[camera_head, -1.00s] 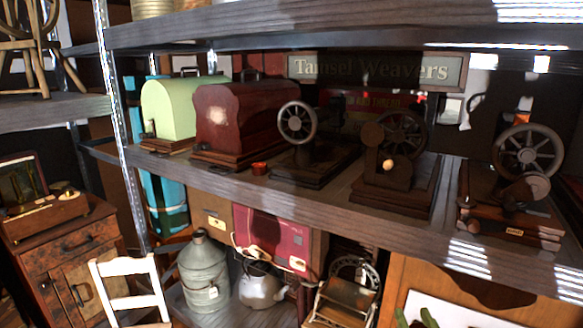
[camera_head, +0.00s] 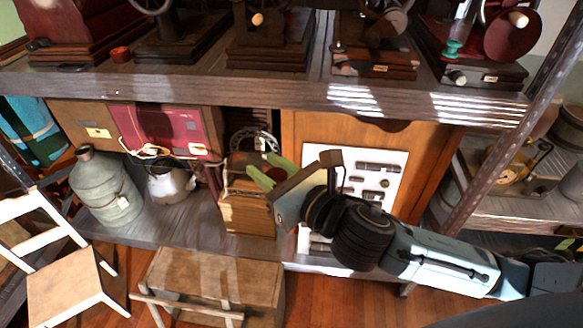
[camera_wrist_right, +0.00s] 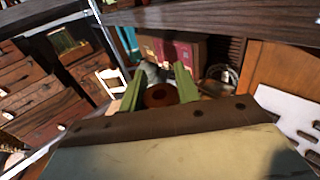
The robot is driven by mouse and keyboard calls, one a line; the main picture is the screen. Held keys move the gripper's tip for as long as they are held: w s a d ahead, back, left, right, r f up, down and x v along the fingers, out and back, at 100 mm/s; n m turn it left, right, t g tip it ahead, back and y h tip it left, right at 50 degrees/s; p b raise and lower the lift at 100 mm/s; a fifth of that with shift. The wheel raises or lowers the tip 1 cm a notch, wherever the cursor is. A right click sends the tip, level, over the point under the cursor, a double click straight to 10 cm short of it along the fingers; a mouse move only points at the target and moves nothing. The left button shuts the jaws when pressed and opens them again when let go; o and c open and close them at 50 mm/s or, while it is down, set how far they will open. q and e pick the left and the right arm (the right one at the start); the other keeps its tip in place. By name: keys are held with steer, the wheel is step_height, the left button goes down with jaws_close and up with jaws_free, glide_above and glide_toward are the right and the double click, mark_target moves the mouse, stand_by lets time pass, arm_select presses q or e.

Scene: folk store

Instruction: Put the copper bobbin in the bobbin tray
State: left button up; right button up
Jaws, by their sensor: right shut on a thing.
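My right gripper (camera_head: 265,172) comes in from the right with its two green fingers pointing left, in front of the lower shelf. It is shut on a small reddish-brown round thing, which looks like the copper bobbin (camera_head: 276,170). In the right wrist view the bobbin (camera_wrist_right: 159,95) sits between the green fingers, with a dark hollow in its middle. I cannot make out a bobbin tray for certain in either view. My left gripper is not in view.
Sewing machines on wooden bases line the upper shelf (camera_head: 240,88), with a small orange-red pot (camera_head: 121,54) and a green spool (camera_head: 453,48). Below stand a grey can (camera_head: 105,188), a kettle (camera_head: 170,185), a wooden case (camera_head: 246,212) and a white panel (camera_head: 395,165). A white chair (camera_head: 75,285) stands left.

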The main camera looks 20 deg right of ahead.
steer(key=a+r+n+g+y, duration=0.3)
steer(key=a+r+n+y, duration=0.15)
steer(key=a, duration=0.25)
steer(key=shift+w+a+f+n+g+y, duration=1.5)
steer(key=shift+a+f+n+g+y, duration=0.65)
steer(key=shift+g+y, duration=0.55)
step_height(320, 180, up, 10)
steer(key=w+a+f+m+t+h, duration=0.1)
steer(key=w+a+m+t+h, duration=0.1)
steer(key=m+t+h, duration=1)
steer(key=s+d+f+n+g+y, duration=0.1)
steer(key=d+f+n+g+y, duration=0.1)
steer(key=f+n+g+y, duration=0.2)
steer(key=s+d+f+n+g+y, duration=0.2)
steer(key=f+n+g+y, duration=0.3)
steer(key=n+g+y, duration=0.4)
steer(key=shift+d+n+g, duration=0.6)
steer(key=shift+n+g, duration=1.1)
steer(key=shift+g, duration=1.2)
steer(key=shift+f+y, duration=0.1)
steer(key=shift+y, duration=0.15)
